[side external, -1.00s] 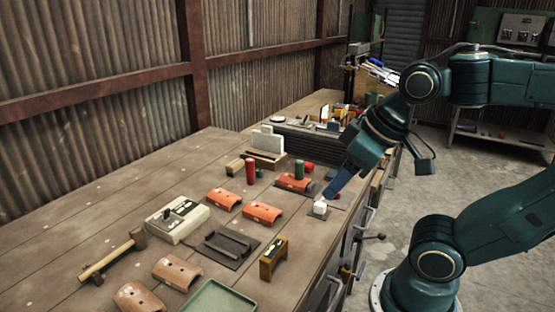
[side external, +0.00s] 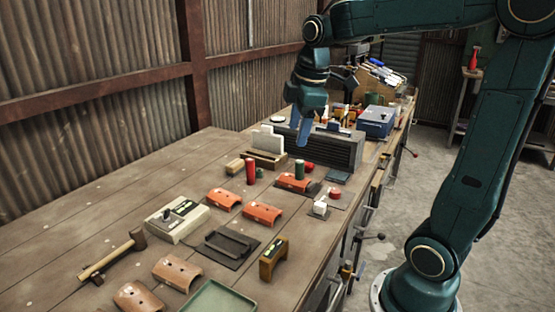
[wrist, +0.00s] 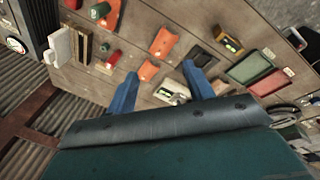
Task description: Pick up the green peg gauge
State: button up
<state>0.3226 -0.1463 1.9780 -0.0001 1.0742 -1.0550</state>
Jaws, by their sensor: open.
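The green peg gauge (side external: 299,168) is a short upright green cylinder at an orange curved tile (side external: 291,183) near the middle of the bench. I cannot tell whether it stands in the tile or just behind it. It also shows at the top left of the wrist view (wrist: 100,11). My gripper (side external: 300,140) is raised above the bench, behind and above the peg in the side view. Its blue fingers are apart with nothing between them, and in the wrist view my gripper (wrist: 160,70) has the peg well off to its upper left.
A taller red cylinder (side external: 251,171) stands left of the peg, and a red round piece (side external: 309,168) lies close on its right. A dark ribbed box (side external: 335,150) and a wooden holder with white plates (side external: 267,150) stand behind. More orange tiles (side external: 262,213) lie in front.

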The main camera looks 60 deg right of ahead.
jog(key=w+d+f+n+g, duration=0.1)
jog(key=w+d+f+n, duration=0.1)
jog(key=w+d+n, duration=0.45)
jog(key=n+g, duration=0.1)
jog(key=g, duration=0.1)
send_over(300, 161)
notch_tip(300, 161, down, 5)
jog(key=shift+a+y, duration=0.1)
jog(key=shift+y, duration=0.3)
jog(key=shift+f, duration=0.15)
jog(key=shift+f, duration=4.2)
jog(key=shift+f, duration=2.6)
